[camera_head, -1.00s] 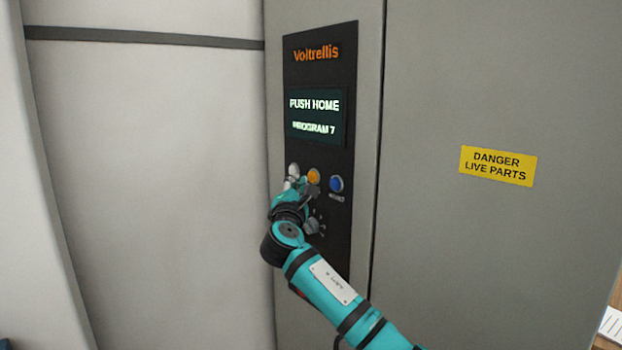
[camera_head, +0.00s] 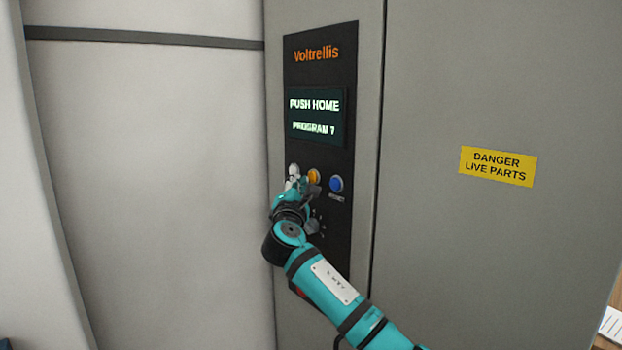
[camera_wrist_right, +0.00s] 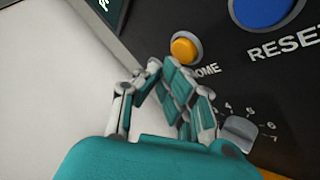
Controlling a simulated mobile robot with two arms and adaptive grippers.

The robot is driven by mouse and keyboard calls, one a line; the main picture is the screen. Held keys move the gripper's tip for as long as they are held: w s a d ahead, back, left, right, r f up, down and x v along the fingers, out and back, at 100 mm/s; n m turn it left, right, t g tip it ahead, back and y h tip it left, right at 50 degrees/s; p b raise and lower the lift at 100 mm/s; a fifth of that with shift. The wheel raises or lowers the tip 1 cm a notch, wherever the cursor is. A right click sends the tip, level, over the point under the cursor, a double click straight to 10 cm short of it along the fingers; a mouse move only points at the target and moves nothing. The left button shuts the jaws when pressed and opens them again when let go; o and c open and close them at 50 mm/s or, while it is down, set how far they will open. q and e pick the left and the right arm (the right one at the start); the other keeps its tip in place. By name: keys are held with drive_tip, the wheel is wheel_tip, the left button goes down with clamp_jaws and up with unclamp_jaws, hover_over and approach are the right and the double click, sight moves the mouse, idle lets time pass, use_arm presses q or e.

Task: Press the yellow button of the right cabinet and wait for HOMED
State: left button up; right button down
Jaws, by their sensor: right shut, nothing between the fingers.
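The yellow button (camera_head: 314,177) sits on the dark control panel of the cabinet. It also shows in the right wrist view (camera_wrist_right: 186,48) with the label HOME partly hidden. The display (camera_head: 315,117) reads PUSH HOME and PROGRAM 7. My right gripper (camera_head: 303,184) is shut and empty, just below and left of the yellow button. In the right wrist view the gripper's fingertips (camera_wrist_right: 162,64) lie close to the button's lower left; whether they touch it I cannot tell. My left gripper is not in view.
A blue RESET button (camera_head: 336,184) is right of the yellow one. A white button (camera_head: 293,170) is to its left. A rotary selector (camera_wrist_right: 240,132) with numbers sits below. A yellow danger sign (camera_head: 498,166) is on the grey door at right.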

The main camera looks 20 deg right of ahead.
drive_tip(key=shift+d, duration=0.3)
drive_tip(key=shift+w+d, duration=0.2)
drive_tip(key=shift+d, duration=0.2)
idle(0.8)
drive_tip(key=shift+a, duration=0.15)
drive_tip(key=shift+s+a, duration=0.3)
drive_tip(key=shift+a, duration=0.3)
drive_tip(key=shift+a, duration=0.1)
drive_tip(key=a, duration=0.1)
drive_tip(key=s+a, duration=0.1)
drive_tip(key=a, duration=0.2)
drive_tip(key=shift+s+a, duration=0.25)
drive_tip(key=shift+s, duration=0.1)
idle(0.5)
